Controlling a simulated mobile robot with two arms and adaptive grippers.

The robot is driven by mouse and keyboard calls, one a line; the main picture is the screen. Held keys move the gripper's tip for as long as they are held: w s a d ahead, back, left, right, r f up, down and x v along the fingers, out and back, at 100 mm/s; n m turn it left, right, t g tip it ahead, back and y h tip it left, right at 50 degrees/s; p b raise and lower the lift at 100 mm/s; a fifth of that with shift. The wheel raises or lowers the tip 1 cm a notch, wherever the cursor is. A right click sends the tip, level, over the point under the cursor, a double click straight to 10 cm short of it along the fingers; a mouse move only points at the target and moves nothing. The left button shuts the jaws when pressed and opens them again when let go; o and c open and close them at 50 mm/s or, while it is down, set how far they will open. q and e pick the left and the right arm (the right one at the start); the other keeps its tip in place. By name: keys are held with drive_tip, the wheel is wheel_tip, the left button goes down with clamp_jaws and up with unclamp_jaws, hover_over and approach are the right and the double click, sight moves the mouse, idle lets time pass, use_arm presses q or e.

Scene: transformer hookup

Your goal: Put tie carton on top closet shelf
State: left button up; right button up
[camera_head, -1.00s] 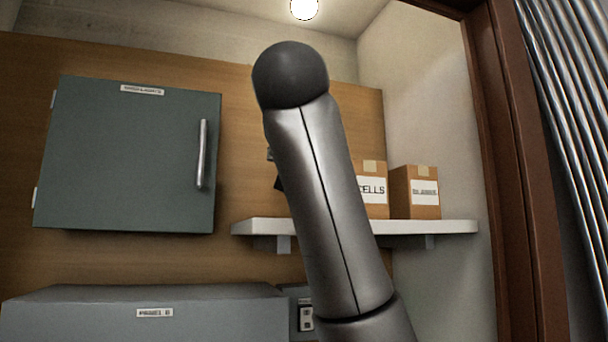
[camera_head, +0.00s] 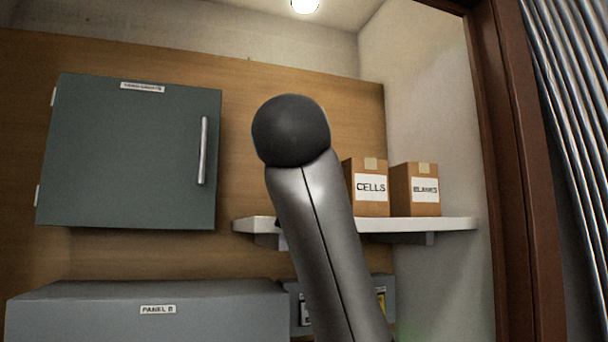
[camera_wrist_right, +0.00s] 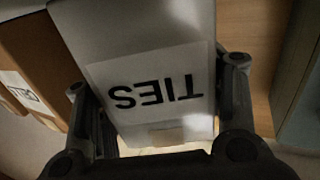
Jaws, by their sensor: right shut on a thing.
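The tie carton (camera_wrist_right: 155,55) is a pale box with a white label reading TIES, upside down in the right wrist view. My right gripper (camera_wrist_right: 158,85) is shut on it, with one finger along each side. In the head view my own arm hides the carton and right gripper. The closet shelf (camera_head: 440,225) is a white board on the back wall, its left part partly covered by my arm. My left gripper is in neither view.
A brown CELLS carton (camera_head: 370,190) and another brown labelled carton (camera_head: 415,190) stand on the shelf's right part. The CELLS carton shows close beside the tie carton in the wrist view (camera_wrist_right: 35,60). A green-grey wall cabinet (camera_head: 125,150) hangs left; a grey panel box (camera_head: 150,315) is below.

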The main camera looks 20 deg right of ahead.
drive_tip(key=o, duration=0.8)
drive_tip(key=shift+s+r, duration=0.1)
drive_tip(key=shift+r, duration=0.05)
drive_tip(key=b+v, duration=0.5)
drive_tip(key=v, duration=0.6)
drive_tip(key=shift+s, duration=0.35)
drive_tip(key=shift+a, duration=0.15)
